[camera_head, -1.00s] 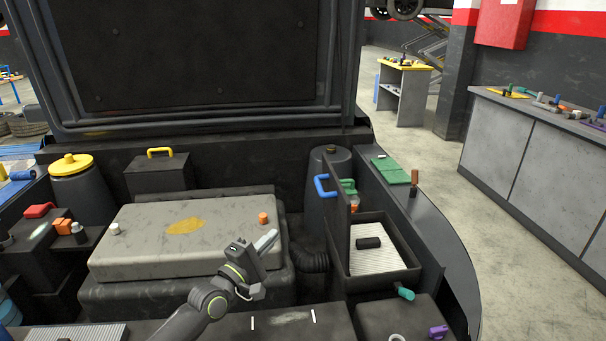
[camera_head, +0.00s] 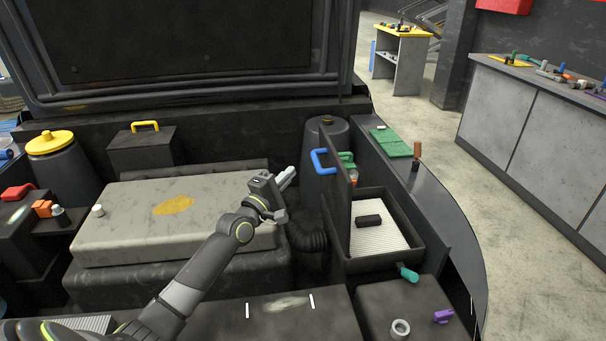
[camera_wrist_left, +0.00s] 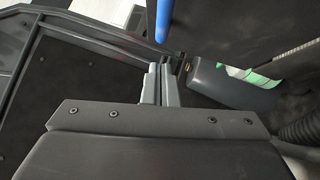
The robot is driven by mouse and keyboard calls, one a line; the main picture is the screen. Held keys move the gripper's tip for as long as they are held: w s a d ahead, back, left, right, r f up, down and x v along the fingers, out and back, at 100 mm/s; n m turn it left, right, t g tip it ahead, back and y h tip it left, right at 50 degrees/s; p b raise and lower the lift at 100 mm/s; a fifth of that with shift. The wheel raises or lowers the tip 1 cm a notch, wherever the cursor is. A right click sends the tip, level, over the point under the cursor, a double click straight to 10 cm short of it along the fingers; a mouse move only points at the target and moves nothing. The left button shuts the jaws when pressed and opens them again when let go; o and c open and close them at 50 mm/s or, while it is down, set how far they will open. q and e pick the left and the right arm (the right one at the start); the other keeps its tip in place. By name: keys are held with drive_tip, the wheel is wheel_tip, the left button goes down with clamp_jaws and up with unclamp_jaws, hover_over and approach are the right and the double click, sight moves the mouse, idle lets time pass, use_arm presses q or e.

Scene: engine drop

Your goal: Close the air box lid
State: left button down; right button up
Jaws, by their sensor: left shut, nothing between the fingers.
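The air box (camera_head: 378,262) stands open at the right of the engine bay, with a white ribbed filter (camera_head: 385,240) and a small black block (camera_head: 368,221) in it. Its dark lid (camera_head: 338,205) stands upright along the left side, with a blue handle (camera_head: 322,162) on its left face. My left gripper (camera_head: 289,177) is shut and empty, left of the lid and apart from it, slightly below the handle's height in the picture. In the left wrist view the shut fingers (camera_wrist_left: 159,85) show below the blue handle (camera_wrist_left: 164,18). My right gripper is not in view.
The grey engine cover (camera_head: 130,215) lies left of my gripper. A black corrugated hose (camera_head: 308,236) runs beside the lid. A dark canister (camera_head: 327,135) stands behind it. A teal-handled tool (camera_head: 408,272) sticks out by the box's front corner.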

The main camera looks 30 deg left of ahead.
use_arm(q)
drive_tip(key=w+d+p, duration=0.1)
drive_tip(key=w+d+r, duration=0.1)
drive_tip(key=d, duration=0.1)
drive_tip(key=shift+w+d+p, duration=0.1)
drive_tip(key=shift+w+p, duration=0.25)
drive_tip(key=shift+w, duration=0.05)
drive_tip(key=shift+r, duration=0.15)
